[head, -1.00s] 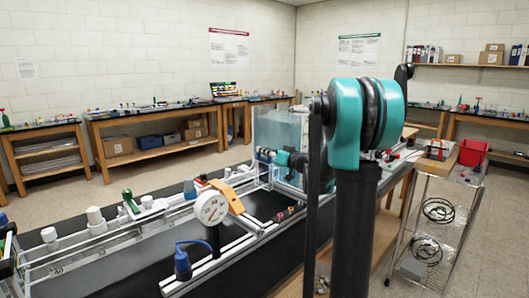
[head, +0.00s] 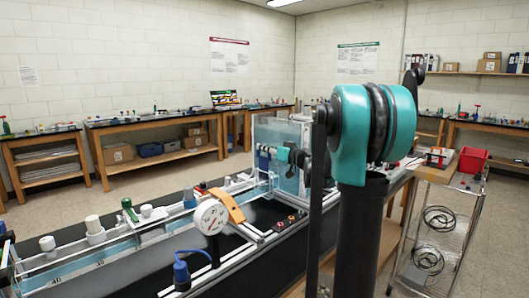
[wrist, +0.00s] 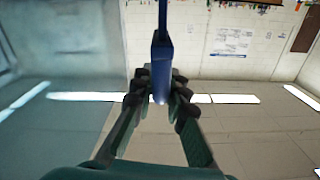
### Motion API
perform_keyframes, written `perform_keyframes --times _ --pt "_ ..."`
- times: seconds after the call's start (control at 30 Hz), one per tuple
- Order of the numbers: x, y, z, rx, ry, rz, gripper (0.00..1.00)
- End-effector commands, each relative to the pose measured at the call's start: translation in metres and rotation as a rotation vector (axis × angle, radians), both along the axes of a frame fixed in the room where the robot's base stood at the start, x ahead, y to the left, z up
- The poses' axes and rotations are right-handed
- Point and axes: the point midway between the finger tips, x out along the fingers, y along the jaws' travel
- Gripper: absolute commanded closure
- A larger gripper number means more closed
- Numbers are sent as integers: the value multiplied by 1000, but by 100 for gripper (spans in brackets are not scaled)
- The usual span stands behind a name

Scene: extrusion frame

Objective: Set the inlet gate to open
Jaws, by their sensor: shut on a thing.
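A blue handle (wrist: 162,52) hangs down in the middle of the wrist view, wide at its lower end and thin above. I take it to be the inlet gate's handle; its setting cannot be read. My gripper (wrist: 160,88) has its dark fingers closed on both sides of the handle's lower end. In the head view, my gripper (head: 283,155) is beside the clear water tank (head: 268,130), at small blue parts (head: 263,158). My own arm hides part of that area.
A wire cart (head: 440,230) with a red bin (head: 472,160) stands at right. Open floor lies beyond the flume.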

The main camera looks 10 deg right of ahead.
Motion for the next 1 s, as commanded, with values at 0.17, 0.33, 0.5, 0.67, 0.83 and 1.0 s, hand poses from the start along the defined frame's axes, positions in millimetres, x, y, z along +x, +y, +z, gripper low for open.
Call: perform_keyframes --times 0.17,0.33,0.5,0.67,0.83,1.0 --pt "0 0 0 2 1 -1 75" --pt "0 0 0 1 0 0 66" --pt "0 0 0 1 0 0 66" --pt "-7 -6 0 1 0 -2 66" --pt "-30 -24 0 1 0 -4 66" --pt "-59 -45 0 1 0 -4 66"
